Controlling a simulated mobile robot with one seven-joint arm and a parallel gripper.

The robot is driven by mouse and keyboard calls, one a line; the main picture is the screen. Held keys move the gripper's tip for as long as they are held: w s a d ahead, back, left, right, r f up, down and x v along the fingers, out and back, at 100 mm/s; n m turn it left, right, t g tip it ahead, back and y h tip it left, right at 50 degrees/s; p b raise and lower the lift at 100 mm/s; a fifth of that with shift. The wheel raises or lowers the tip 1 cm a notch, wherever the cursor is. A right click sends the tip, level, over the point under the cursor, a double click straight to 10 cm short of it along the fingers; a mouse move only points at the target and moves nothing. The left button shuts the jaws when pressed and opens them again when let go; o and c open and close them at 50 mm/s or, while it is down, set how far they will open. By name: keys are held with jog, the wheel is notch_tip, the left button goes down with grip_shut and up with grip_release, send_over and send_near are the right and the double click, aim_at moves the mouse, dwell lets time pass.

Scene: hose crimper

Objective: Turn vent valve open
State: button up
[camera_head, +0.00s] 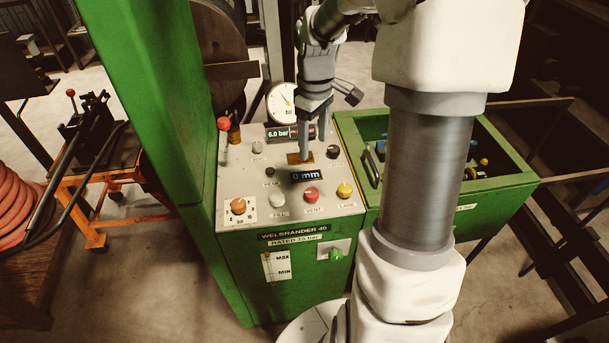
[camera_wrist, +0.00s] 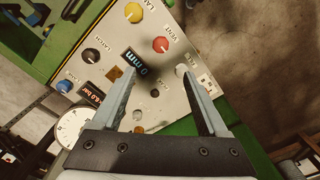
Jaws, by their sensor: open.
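The vent control is a red knob (camera_head: 311,194) labelled VENT on the sloped grey panel of the green crimper. It also shows in the wrist view (camera_wrist: 160,44), just beyond and between my fingertips. My gripper (camera_head: 313,148) is open and empty, pointing down over the back-middle of the panel. In the wrist view its two fingers (camera_wrist: 159,75) are spread wide, with the red knob apart from both. A pale knob (camera_head: 277,200) sits left of the red one and a yellow knob (camera_head: 344,190) sits right of it.
An open green bin (camera_head: 520,180) adjoins on the right. An orange knob (camera_head: 238,206) is front left.

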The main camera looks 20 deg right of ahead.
aim_at(312, 192)
notch_tip(312, 192, down, 17)
jog(key=shift+a+r, duration=0.1)
dwell(0.3)
grip_shut()
dwell(0.4)
